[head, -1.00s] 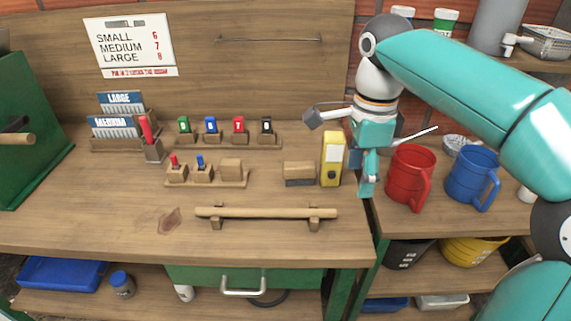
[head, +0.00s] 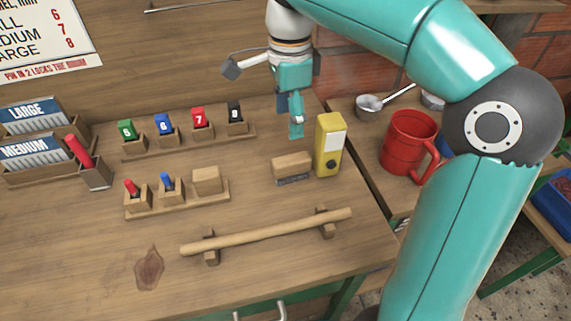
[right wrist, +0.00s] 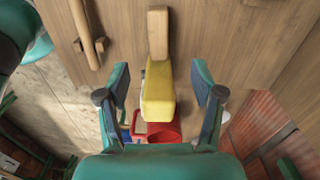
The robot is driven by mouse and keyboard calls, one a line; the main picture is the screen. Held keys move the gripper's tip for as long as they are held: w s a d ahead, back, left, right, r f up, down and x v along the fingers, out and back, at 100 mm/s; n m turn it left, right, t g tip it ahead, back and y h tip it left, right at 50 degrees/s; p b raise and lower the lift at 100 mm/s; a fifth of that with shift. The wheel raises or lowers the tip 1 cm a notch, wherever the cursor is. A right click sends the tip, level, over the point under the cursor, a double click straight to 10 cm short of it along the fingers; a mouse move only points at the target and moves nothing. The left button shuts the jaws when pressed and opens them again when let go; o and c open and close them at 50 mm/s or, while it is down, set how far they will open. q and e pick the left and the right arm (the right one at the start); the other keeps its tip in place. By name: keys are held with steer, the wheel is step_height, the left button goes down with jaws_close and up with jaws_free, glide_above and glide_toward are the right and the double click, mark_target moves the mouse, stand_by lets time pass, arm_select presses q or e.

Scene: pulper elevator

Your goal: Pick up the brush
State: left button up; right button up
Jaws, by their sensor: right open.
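The brush (head: 292,165), a wooden block with dark bristles underneath, lies on the bench left of an upright yellow box. In the right wrist view the brush's wooden back (right wrist: 157,28) shows at the top, past the yellow box. My right gripper (head: 292,122) points down behind the brush and yellow box, apart from the brush. In the right wrist view its two fingers (right wrist: 159,72) are spread wide, with nothing gripped. My left gripper is out of view.
The yellow box (head: 329,145) stands right beside the brush. Numbered blocks (head: 164,126) sit in a rack to the left. A wooden rod (head: 265,232) rests on two supports in front. A red mug (head: 408,142) stands on the right-hand table.

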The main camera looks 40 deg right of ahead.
mark_target(290, 168)
step_height(290, 168, down, 9)
steer(key=shift+r+b, duration=0.15)
steer(key=shift+b, duration=0.7)
steer(key=shift+s+d+f+b, duration=0.1)
steer(key=shift+f+b, duration=0.15)
steer(key=shift+f, duration=1.35)
steer(key=shift+s+d+f+b, duration=0.1)
steer(key=shift+f+b, duration=0.15)
steer(key=shift+f, duration=1.3)
steer(key=shift+c, duration=0.4)
jaws_close()
steer(key=shift+r, duration=0.1)
step_height(290, 168, up, 20)
steer(key=p, duration=0.4)
steer(key=shift+p, duration=0.35)
